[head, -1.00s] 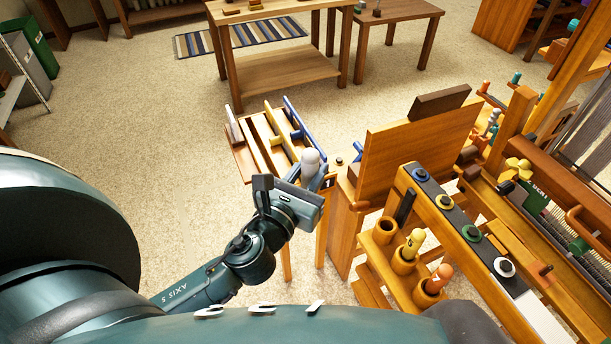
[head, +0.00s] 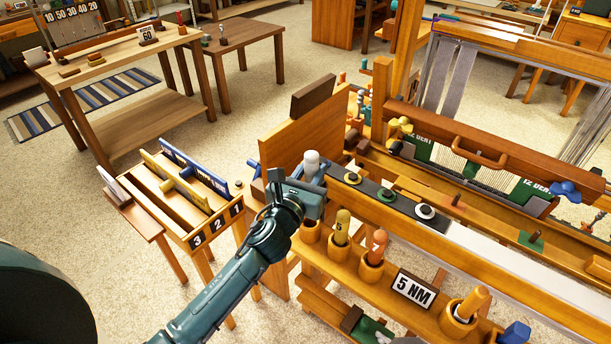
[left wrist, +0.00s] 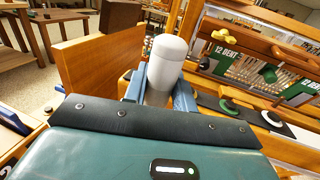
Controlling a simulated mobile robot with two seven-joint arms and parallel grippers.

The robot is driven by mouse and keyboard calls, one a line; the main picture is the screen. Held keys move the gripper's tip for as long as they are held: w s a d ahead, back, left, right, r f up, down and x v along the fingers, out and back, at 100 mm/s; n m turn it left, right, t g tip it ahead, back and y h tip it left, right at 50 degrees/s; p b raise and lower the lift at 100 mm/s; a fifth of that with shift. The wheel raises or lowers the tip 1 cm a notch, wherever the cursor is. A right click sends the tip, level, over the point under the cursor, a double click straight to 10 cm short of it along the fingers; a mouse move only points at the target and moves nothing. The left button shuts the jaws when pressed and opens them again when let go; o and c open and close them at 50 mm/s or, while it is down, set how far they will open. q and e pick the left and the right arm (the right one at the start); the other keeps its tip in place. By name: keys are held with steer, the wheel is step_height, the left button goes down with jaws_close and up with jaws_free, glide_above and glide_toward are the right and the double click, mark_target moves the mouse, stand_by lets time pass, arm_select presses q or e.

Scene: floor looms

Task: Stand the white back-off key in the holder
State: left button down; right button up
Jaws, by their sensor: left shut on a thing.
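The white back-off key (head: 311,163) is gripped upright in my left gripper (head: 308,180), with its rounded white top above the jaws. In the left wrist view the key (left wrist: 167,62) stands between the blue-grey fingers; its lower part is hidden by the gripper. The wooden holder on the loom front has several round cups. One holds a yellow key (head: 342,226) and another an orange key (head: 376,246). A cup (head: 310,232) at the left end, just below my gripper, shows no key. My right gripper is not in view.
A dark strip with coloured discs (head: 386,195) runs along the loom's front beam. A tall wooden panel (head: 300,130) stands behind my gripper.

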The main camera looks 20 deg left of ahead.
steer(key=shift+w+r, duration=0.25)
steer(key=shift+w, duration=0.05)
